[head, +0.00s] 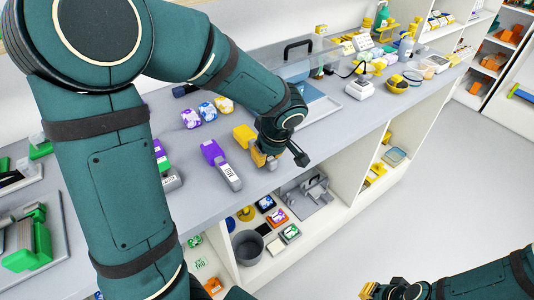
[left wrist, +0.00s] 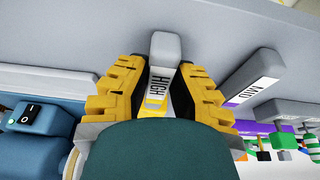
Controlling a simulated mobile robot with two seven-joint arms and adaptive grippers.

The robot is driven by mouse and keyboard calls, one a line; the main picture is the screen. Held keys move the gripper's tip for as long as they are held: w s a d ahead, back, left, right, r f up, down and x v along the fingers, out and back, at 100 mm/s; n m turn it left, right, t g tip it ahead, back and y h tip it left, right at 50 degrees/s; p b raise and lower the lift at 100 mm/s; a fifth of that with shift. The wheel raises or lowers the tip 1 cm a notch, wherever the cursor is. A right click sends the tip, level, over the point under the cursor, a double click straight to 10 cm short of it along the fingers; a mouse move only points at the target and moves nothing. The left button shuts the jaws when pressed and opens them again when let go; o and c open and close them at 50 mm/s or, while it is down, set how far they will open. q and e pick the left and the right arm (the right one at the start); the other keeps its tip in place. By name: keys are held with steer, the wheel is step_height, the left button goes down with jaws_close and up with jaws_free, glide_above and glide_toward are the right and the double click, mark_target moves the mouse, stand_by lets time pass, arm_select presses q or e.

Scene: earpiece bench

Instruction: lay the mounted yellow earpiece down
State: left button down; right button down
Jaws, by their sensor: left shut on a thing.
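The yellow earpiece (head: 243,135) is at the bench's front edge in the head view, beside the purple one. Its grey handle, marked HIGH, shows in the left wrist view (left wrist: 164,50), with a yellow part below the label. My left gripper (head: 265,158) is shut on this handle, one yellow finger on each side in the left wrist view (left wrist: 160,85). My arm hides part of the earpiece, and I cannot tell whether it touches the bench. My right gripper (head: 380,290) is far off at the bottom right, over the floor; its fingers are too small to judge.
A purple earpiece (head: 213,152) with a grey handle marked MID lies just left of the yellow one. A green and purple one (head: 163,160) lies further left. Several patterned blocks (head: 207,110) sit behind. A clear-covered blue device (head: 313,97) stands to the right. Shelves below hold boxes.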

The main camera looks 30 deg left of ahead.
arm_select(q)
steer(key=shift+f, duration=0.35)
steer(key=c, duration=0.9)
jaws_free()
steer(key=v, duration=1.2)
steer(key=s+d+f+m+h, duration=0.2)
steer(key=d+f+m, duration=0.2)
steer(key=f, duration=0.7)
steer(key=s+d+f+m+h, duration=0.2)
steer(key=s+d+f+m, duration=0.1)
steer(key=f, duration=0.9)
steer(key=s+d+f+m+h, duration=0.3)
steer(key=d+f+m, duration=0.2)
steer(key=f, duration=0.7)
steer(key=shift+d+f, duration=0.15)
steer(key=shift+d, duration=0.8)
